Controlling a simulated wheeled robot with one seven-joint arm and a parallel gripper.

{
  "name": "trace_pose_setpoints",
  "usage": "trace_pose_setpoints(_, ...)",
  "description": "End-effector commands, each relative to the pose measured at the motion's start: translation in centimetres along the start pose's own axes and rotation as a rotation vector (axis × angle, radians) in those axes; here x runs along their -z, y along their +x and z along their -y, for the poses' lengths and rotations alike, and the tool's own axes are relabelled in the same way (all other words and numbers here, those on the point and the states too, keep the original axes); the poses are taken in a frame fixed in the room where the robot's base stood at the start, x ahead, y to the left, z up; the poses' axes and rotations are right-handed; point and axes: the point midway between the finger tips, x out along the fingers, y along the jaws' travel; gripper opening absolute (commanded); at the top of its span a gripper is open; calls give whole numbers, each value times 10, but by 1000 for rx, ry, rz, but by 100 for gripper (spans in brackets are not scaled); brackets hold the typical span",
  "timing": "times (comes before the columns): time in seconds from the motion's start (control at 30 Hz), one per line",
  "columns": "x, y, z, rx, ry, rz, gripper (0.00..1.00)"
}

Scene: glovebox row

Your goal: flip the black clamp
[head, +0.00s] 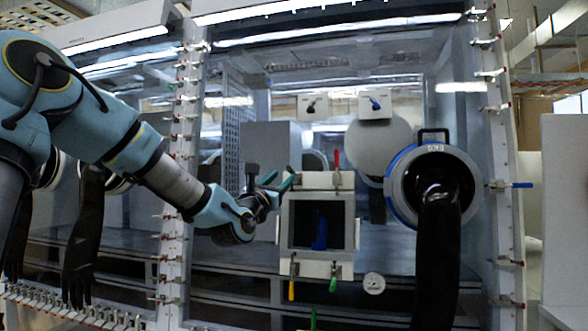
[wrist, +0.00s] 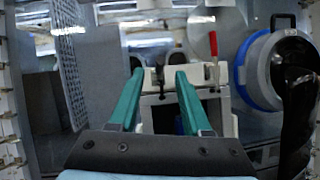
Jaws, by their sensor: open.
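The black clamp (wrist: 161,84) shows in the wrist view as a small dark handle at the top left of the pale framed box front. It sits between and just beyond my fingers. In the head view my gripper covers that corner, so I cannot make the clamp out there. My gripper (head: 281,180) has teal fingers and is at the box's upper left corner. In the wrist view my gripper (wrist: 158,74) is open, with its fingers apart on either side of the clamp. I cannot tell whether they touch it.
The box front (head: 345,181) also carries a red clamp (head: 337,158), a yellow clamp (head: 291,290) and a green clamp (head: 333,285). A blue object (head: 320,232) shows in its opening. A round blue-rimmed port (head: 400,190) with a black glove (head: 437,250) stands to the right.

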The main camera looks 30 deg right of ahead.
Motion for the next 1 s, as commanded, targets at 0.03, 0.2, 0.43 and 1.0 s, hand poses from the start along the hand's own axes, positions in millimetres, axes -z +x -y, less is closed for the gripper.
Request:
trace_pose_setpoints(0.03,-1,7,1,1,-1,0,48)
trace_pose_setpoints(0.2,-2,38,1,2,-1,-2,48)
trace_pose_setpoints(0.43,0,78,1,2,3,-5,48)
trace_pose_setpoints(1.0,2,100,0,1,5,-5,46)
